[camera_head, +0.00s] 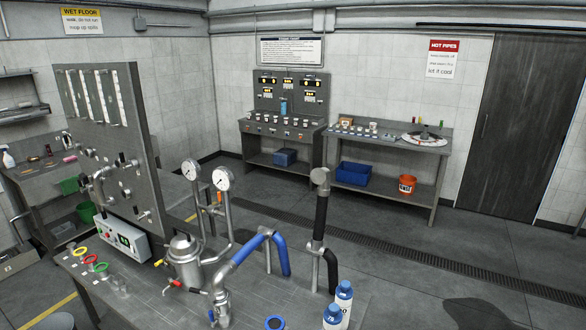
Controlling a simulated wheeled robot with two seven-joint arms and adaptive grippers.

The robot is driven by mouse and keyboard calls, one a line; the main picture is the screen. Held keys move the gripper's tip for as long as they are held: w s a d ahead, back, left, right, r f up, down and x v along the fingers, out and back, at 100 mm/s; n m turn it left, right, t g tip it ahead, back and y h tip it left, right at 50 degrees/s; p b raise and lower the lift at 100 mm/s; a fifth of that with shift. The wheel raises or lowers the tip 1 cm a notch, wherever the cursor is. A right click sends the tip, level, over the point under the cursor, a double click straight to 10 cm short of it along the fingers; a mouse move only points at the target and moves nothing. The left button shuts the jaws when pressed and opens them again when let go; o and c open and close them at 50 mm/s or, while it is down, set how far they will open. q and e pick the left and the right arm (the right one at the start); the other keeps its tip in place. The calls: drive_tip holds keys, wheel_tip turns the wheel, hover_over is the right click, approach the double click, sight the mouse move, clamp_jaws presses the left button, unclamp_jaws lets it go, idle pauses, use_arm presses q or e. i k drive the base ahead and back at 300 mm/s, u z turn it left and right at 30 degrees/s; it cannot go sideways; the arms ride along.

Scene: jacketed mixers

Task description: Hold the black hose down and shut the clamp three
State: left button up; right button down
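The black hose (320,218) stands upright at the right part of the near bench, below a grey elbow cap (321,178). A black bent length (332,270) comes down beside a grey fitting (317,248) near its foot. A blue hose (250,246) arches to the left of it, from a metal fitting (221,300) to a blue end standing on the bench. Small levers with red and yellow tips (174,284) sit by the jacketed metal vessel (183,258). I cannot tell which part is clamp three or whether it is open. Neither gripper shows.
Two pressure gauges (223,178) on pipes rise behind the vessel. Blue-and-white bottles (344,298) stand at the bench's front right. A grey control box (122,236) and coloured rings (90,259) are at the left. Bare bench (270,292) lies between the blue hose and bottles.

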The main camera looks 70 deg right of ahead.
sight(321, 177)
drive_tip(key=u, duration=1.1)
drive_tip(key=k, duration=1.4)
drive_tip(key=z, duration=2.05)
